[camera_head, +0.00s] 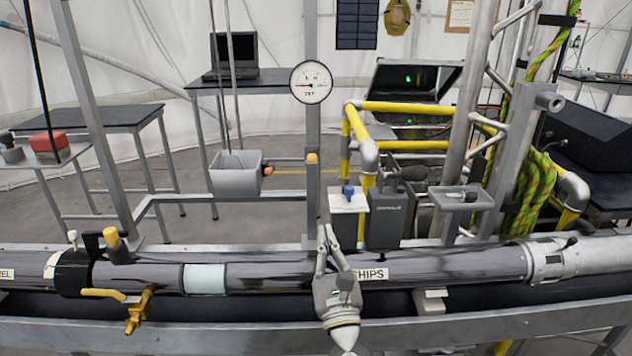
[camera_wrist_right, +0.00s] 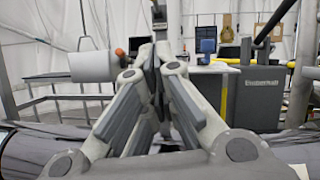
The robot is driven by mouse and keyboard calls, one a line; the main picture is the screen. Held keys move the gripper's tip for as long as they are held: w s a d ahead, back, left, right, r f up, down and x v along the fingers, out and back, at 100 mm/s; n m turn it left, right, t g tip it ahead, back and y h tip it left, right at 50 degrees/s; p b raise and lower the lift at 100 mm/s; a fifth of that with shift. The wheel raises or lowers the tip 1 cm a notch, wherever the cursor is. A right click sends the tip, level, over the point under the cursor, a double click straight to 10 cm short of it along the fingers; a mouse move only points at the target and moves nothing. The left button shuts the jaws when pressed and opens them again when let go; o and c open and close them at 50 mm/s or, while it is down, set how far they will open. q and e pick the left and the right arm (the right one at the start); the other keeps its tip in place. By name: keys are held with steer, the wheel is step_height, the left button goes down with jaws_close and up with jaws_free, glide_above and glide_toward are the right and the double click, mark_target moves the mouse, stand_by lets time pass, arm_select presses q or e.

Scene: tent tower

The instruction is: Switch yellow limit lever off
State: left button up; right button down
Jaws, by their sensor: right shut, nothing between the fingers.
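A small yellow-orange piece (camera_head: 312,158) sits on the upright grey post (camera_head: 313,200) below the round gauge (camera_head: 311,83). It looks like the yellow limit lever, but it is too small for me to tell its position. My right gripper (camera_head: 325,232) is in front of and below it, over the long dark tube, fingers pointing up and away. In the right wrist view the gripper (camera_wrist_right: 154,50) is shut and empty, and its fingers hide much of what lies behind. My left gripper is not in view.
A grey bucket (camera_head: 236,180) with an orange knob hangs left of the post. A white-topped box with a blue knob (camera_head: 348,192) and dark boxes (camera_head: 385,220) stand close on the right.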

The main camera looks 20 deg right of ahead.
mark_target(312, 157)
steer(key=shift+w, duration=0.1)
steer(key=shift+w+r, duration=0.2)
steer(key=shift+r, duration=0.05)
steer(key=s+r+p+x, duration=0.1)
steer(key=p+x, duration=0.5)
steer(key=x, duration=0.6)
steer(key=shift+a+r, duration=0.25)
steer(key=shift+r, duration=0.4)
steer(key=shift+w, duration=0.1)
